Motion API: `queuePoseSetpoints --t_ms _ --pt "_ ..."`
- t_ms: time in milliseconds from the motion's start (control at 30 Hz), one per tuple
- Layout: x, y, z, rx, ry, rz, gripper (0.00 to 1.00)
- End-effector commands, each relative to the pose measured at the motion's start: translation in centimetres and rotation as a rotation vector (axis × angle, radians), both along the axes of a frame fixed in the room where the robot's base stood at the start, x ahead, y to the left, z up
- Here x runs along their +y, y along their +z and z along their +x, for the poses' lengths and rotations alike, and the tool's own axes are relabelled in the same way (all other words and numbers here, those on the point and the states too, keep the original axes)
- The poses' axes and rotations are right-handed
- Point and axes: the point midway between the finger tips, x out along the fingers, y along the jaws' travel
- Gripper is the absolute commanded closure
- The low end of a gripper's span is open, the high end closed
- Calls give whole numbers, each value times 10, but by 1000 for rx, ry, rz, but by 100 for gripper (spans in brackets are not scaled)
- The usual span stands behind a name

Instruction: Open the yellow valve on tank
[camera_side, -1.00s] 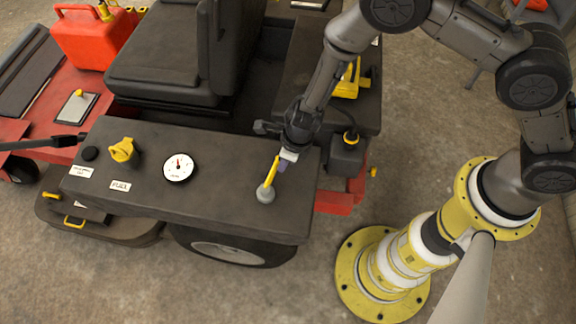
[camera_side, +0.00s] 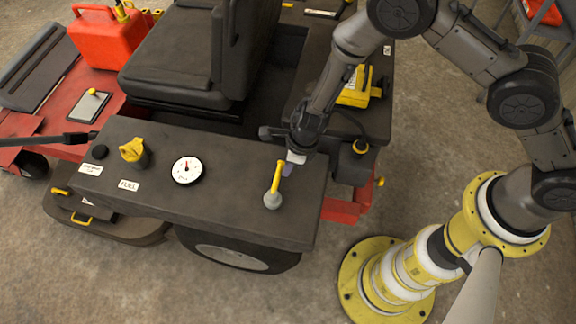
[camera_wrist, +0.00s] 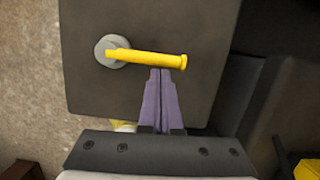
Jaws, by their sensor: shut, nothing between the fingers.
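The yellow valve (camera_side: 276,178) is a lever handle on a round grey base (camera_side: 272,201) near the right end of the dark tank top (camera_side: 225,205). In the wrist view the yellow valve (camera_wrist: 150,59) reaches from its grey base at left to a knobbed free end at right. My gripper (camera_side: 287,169) is shut and empty beside the handle. In the wrist view the purple fingertips of my gripper (camera_wrist: 160,72) lie together just below the handle, close to its free end. I cannot tell whether they touch it.
A white dial gauge (camera_side: 187,170), a yellow fuel cap (camera_side: 134,152) and a black knob (camera_side: 100,152) are on the same tank top. A black seat (camera_side: 175,60) and a red fuel can (camera_side: 100,40) are behind. The tank top between gauge and valve is clear.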

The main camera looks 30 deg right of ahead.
Motion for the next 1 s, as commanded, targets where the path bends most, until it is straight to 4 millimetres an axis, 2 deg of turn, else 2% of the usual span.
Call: queuePoseSetpoints --t_ms 267,1000 --pt "0 6 0 -1 0 1 100" --pt "-10 60 -9 -2 1 2 100"
